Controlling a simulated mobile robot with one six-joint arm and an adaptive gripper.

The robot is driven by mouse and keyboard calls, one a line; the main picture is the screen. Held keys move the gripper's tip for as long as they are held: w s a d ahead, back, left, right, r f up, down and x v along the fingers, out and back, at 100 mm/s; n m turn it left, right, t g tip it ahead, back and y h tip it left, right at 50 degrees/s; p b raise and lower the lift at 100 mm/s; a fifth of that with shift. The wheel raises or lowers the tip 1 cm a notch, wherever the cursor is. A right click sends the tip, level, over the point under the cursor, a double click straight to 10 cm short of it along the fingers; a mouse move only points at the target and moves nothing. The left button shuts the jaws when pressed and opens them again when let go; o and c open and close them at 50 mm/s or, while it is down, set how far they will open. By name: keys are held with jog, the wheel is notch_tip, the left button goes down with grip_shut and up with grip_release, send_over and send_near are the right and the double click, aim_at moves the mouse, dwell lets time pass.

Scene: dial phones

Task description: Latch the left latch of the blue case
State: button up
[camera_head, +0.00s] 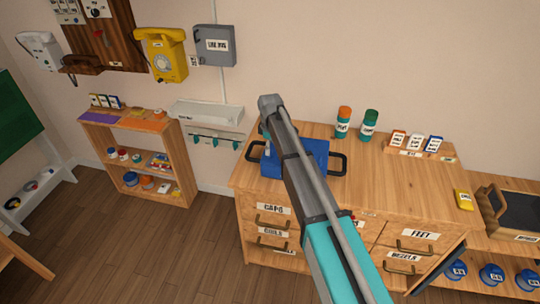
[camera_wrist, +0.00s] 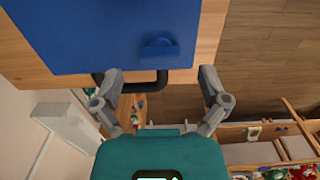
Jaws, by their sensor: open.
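The blue case (camera_head: 315,148) sits on the wooden cabinet top in the head view, partly hidden behind my arm. It has a black handle at each end. In the wrist view its flat blue top (camera_wrist: 100,30) fills the upper left. A small blue latch (camera_wrist: 159,50) shows near its edge, above a black handle (camera_wrist: 150,88). This handle appears to be the left one. I cannot tell whether the latch is raised or closed. My gripper (camera_wrist: 160,74) is open and empty, its fingers on either side of the handle in the picture. In the head view its fingers are hidden.
The cabinet top (camera_head: 400,185) is clear right of the case. A white wall tray (camera_head: 207,114) hangs to the left, with a low shelf (camera_head: 130,140) beyond.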

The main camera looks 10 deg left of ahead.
jog(key=shift+f+b, duration=0.8)
jog(key=shift+f, duration=0.35)
jog(key=c, duration=1.2)
